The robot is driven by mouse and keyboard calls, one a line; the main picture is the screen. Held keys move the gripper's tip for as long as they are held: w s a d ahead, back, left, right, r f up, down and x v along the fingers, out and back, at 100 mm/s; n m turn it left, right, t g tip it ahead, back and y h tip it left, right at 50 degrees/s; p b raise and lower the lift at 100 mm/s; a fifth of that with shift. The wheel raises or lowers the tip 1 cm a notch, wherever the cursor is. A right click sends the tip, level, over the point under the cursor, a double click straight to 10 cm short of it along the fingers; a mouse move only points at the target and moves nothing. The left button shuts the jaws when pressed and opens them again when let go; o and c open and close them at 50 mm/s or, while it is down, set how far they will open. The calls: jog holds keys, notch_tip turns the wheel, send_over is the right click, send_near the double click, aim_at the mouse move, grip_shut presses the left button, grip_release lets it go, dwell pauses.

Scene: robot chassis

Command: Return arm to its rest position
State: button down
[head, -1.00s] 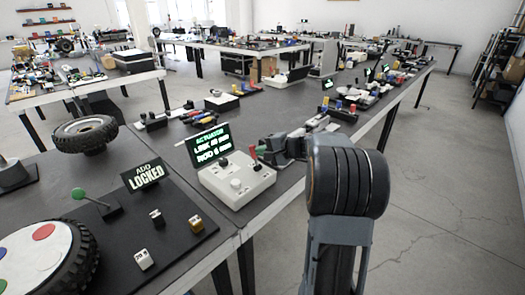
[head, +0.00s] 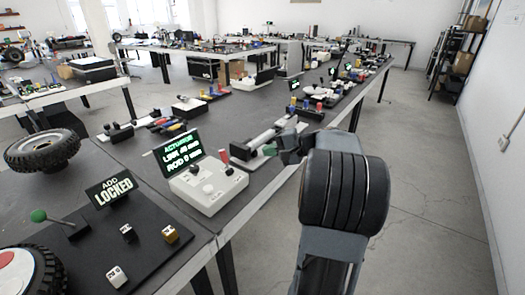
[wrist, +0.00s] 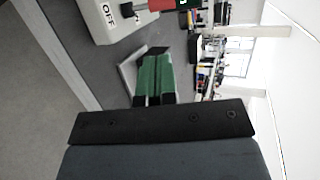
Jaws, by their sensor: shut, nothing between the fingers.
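My gripper (head: 266,151) is small in the head view, with green fingers, at the end of my bent arm. It hangs over the right edge of the bench, just right of the white control box (head: 208,186). In the wrist view my gripper (wrist: 157,52) shows two green fingers with black ends lying together, with nothing between them. A corner of the white control box (wrist: 112,18), marked OFF, shows at the top of the wrist view. My arm is folded in front of the camera and hides part of the bench edge and floor.
The bench (head: 140,150) carries a green-lettered screen (head: 180,150), a LOCKED sign (head: 110,190), a tyre (head: 42,148), and several small parts. A grey cylinder device (head: 265,140) lies beyond my gripper. The floor (head: 430,200) to the right is clear up to the white wall.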

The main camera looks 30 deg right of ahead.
dwell(0.6)
jog(key=s+a+f+g+h+p, duration=0.3)
jog(key=s+a+f+g, duration=0.2)
jog(key=s+f+g, duration=0.15)
jog(key=s+a+r+n+h+p, duration=0.2)
jog(key=s+a+r+n+p, duration=0.3)
jog(key=a, duration=0.3)
jog(key=s+a+r+n+h+p, duration=0.3)
jog(key=s+a+r+n+p, duration=0.1)
jog(key=a+r+n+p, duration=0.3)
jog(key=shift+s+a+r+g+p, duration=0.45)
jog(key=shift+a+r+p, duration=0.1)
jog(key=shift+a, duration=0.35)
